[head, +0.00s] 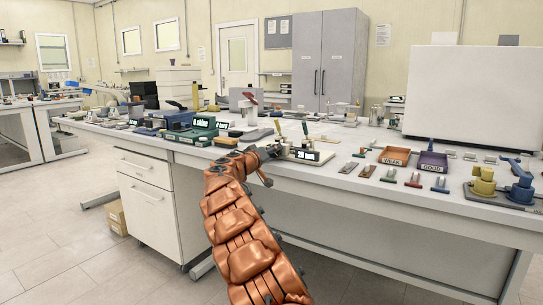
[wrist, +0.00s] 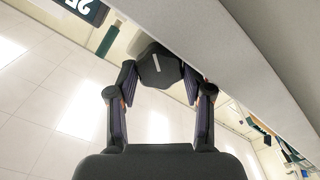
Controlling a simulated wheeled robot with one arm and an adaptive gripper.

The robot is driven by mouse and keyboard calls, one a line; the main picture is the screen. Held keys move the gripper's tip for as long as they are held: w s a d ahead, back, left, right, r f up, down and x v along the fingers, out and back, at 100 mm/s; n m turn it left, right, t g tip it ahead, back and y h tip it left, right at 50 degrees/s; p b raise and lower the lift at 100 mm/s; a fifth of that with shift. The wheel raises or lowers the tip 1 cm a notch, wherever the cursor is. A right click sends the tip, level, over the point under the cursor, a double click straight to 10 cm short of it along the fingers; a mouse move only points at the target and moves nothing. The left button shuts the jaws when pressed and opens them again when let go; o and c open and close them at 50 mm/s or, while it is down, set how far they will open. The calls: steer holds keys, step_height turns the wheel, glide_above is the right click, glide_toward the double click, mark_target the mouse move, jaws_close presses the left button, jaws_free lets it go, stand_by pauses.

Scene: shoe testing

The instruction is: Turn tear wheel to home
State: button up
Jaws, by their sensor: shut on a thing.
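In the wrist view, the tear wheel (wrist: 160,68) is a dark grey rounded knob with a short light mark on its face. My gripper (wrist: 166,84) is shut on it, one finger on each side. The mark looks nearly upright in this view; no home mark can be made out. In the head view, my gripper (head: 266,160) is at the front edge of the long bench, at the left end of a small tester (head: 303,155) with upright handles. The wheel is largely hidden there by the gripper and arm.
The white bench (head: 350,182) carries several teal instruments (head: 196,132) left of my gripper. To the right are small samples, an orange tray (head: 395,156), a purple tray (head: 432,163), and yellow (head: 483,183) and blue (head: 522,188) fixtures. The floor (head: 130,255) before the bench is clear.

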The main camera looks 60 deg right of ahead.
steer(key=shift+s+r+n, duration=0.1)
steer(key=shift+r+n, duration=0.05)
steer(key=shift+n, duration=0.25)
steer(key=o, duration=1.1)
steer(key=shift+o, duration=0.2)
steer(key=shift+f, duration=0.2)
steer(key=shift+a, duration=0.8)
steer(key=a, duration=0.6)
steer(key=shift+a, duration=0.2)
steer(key=shift+s+r, duration=0.1)
steer(key=shift+r, duration=0.05)
